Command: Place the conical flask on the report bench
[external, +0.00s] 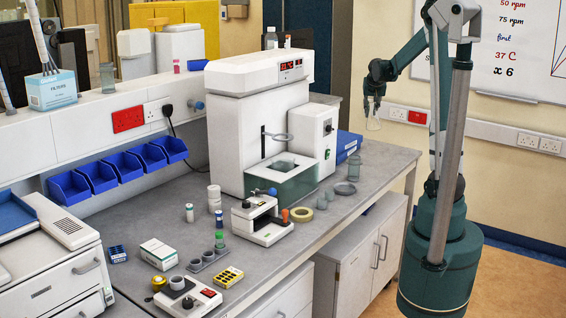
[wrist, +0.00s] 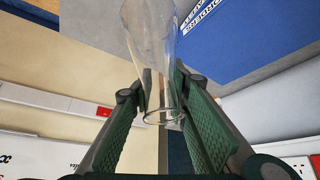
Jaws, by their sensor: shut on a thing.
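The conical flask (external: 373,122) is clear glass and hangs below my gripper (external: 374,98), off the right end of the bench in the external view. In the wrist view the flask (wrist: 150,40) sits between the two green fingers of my gripper (wrist: 158,92). Its rimmed mouth is nearest the camera and its wider body points away. The fingers are shut on its neck. A long grey-topped bench (external: 125,222) runs along the wall in the external view. No label shows which surface is the report bench.
A white instrument (external: 230,125) stands on the bench, with small glassware (external: 345,188) near its right front. A blue box (external: 347,143) is behind. The left part holds a tube rack, cartons and blue bins (external: 121,171). The bench's right end has some clear room.

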